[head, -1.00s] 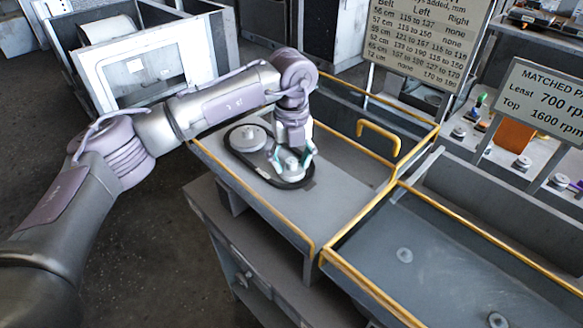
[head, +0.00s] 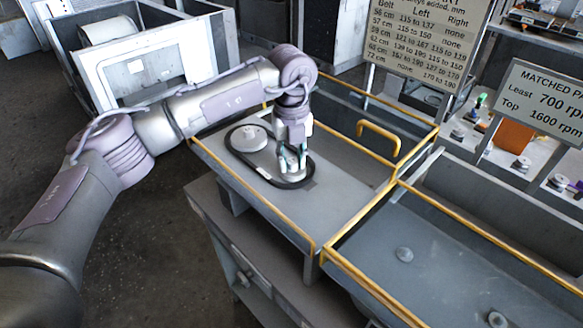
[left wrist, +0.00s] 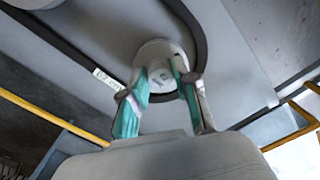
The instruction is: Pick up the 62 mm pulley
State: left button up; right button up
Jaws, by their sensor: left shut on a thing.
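The pulley (left wrist: 160,58) is a pale grey round piece with a raised hub, lying inside one end of a black belt loop in the tray. Its size marking is too blurred to read. My left gripper (head: 291,166) reaches down from above and is shut on the pulley's hub; its teal-padded fingers (left wrist: 161,88) sit on either side of the hub in the left wrist view. The black belt (head: 233,150) lies around this pulley and a second, larger-looking grey pulley (head: 248,138). My right gripper is not in view.
The grey tray (head: 345,195) has yellow rails and a yellow handle (head: 378,135). A second tray (head: 450,255) at right holds small round bosses. Signs (head: 425,38) and a shelf with several small pulleys (head: 522,163) stand behind. Tray floor right of the belt is clear.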

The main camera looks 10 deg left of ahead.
pick_arm(q)
jog(key=shift+s+f, duration=0.15)
jog(key=shift+f, duration=0.4)
jog(key=shift+w+r+p, duration=0.25)
jog(key=shift+r+p, duration=0.1)
jog(key=shift+r, duration=0.25)
jog(key=shift+w+r+p, duration=0.2)
jog(key=shift+r+p, duration=0.15)
jog(key=shift+r, duration=0.25)
grip_shut()
jog(key=shift+s+r, duration=0.15)
jog(key=shift+r, duration=0.2)
jog(key=shift+r, duration=0.1)
jog(key=shift+r+p, duration=1.45)
jog(key=shift+r, duration=0.95)
